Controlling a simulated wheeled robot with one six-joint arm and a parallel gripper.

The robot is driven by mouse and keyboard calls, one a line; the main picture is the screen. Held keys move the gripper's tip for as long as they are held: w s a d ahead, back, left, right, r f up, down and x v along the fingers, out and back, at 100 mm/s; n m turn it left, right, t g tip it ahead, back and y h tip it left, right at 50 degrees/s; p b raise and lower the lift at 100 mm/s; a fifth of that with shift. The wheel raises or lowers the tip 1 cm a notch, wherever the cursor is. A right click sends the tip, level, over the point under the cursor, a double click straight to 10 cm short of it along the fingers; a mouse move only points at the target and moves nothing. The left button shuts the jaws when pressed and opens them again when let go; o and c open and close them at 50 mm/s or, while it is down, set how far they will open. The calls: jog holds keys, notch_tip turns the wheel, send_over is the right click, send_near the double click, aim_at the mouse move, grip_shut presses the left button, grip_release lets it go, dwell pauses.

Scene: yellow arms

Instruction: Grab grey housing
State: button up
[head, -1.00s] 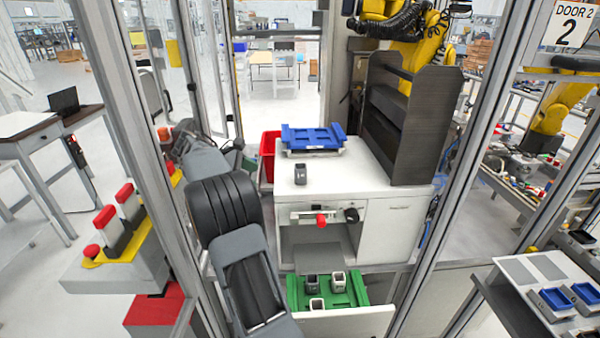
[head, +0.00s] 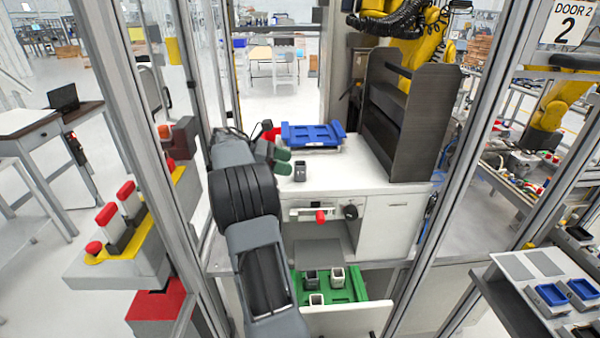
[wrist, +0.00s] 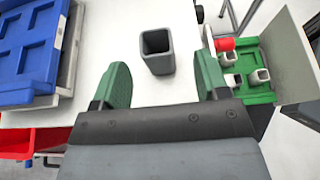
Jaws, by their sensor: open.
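A grey housing (head: 300,171), a small hollow box, stands upright on the white cabinet top (head: 345,180). It also shows in the wrist view (wrist: 158,54), beyond and between my open fingers. My gripper (head: 283,161) has green fingertips and is just left of the housing in the head view; in the wrist view my gripper (wrist: 160,88) is open and empty, with the housing apart from both fingers. More housings sit in a green tray (head: 349,292) in the open drawer below: one dark grey (head: 311,279) and two lighter ones (head: 337,277).
A blue tray (head: 313,135) lies on the cabinet top behind the housing. A dark shelf rack (head: 408,120) stands at the right. A red bin (wrist: 20,140) is at the left in the wrist view. Metal frame posts stand on both sides.

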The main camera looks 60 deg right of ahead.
aim_at(300, 167)
jog(key=shift+p+x, duration=0.9)
jog(key=shift+x, duration=1.7)
jog(key=shift+w+d+f, duration=0.1)
jog(key=shift+w+f, duration=0.05)
jog(key=c, duration=1)
